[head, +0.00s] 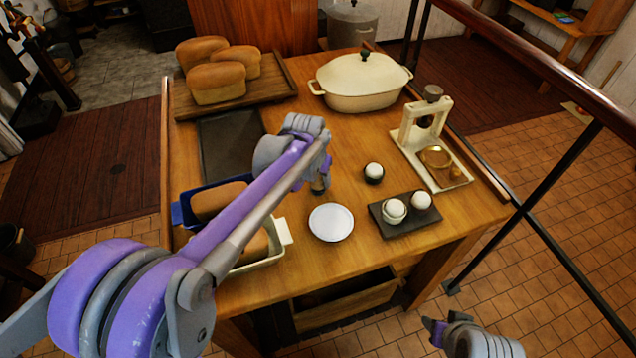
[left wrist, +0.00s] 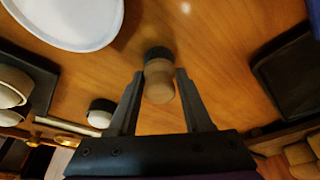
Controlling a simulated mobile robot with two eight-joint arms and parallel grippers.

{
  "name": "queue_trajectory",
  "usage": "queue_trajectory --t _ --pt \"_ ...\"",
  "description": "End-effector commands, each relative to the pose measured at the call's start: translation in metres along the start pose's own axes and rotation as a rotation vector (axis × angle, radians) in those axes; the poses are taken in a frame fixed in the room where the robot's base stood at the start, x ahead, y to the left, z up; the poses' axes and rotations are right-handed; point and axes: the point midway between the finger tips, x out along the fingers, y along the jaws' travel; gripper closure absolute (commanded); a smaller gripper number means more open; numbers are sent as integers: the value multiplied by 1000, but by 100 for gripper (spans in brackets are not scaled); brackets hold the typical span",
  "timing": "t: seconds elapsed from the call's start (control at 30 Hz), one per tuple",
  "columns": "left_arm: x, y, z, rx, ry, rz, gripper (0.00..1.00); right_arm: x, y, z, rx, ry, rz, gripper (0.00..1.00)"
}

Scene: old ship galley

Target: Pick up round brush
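The round brush (left wrist: 158,82) has a wooden knob handle and a dark base. It stands on the wooden table (head: 345,262). In the left wrist view it sits between the two fingers of my left gripper (left wrist: 159,74), which are open on either side with slim gaps. In the head view the brush (head: 318,186) is mostly hidden under my left gripper (head: 324,178).
A white plate (head: 331,222) lies just in front of the brush. A small dark cup with a white top (head: 374,172) stands to its right, beside a black tray (head: 418,229) with two white-topped items. Loaves, a cream pot (head: 362,92) and a press (head: 426,120) stand further back.

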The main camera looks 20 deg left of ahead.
Motion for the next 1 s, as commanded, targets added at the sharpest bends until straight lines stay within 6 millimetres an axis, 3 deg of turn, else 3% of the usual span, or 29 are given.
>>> queue_trajectory --t 0.03,0.23,0.57,1.0 --pt "0 0 0 0 0 0 64 0 0 0 0 0 0 50" --pt "0 0 0 0 0 0 100 0 0 0 0 0 0 50" --pt "-5 0 -2 0 0 0 100 0 0 0 0 0 0 50" --pt "-81 0 -25 0 0 0 100 -6 0 -5 0 3 0 50"
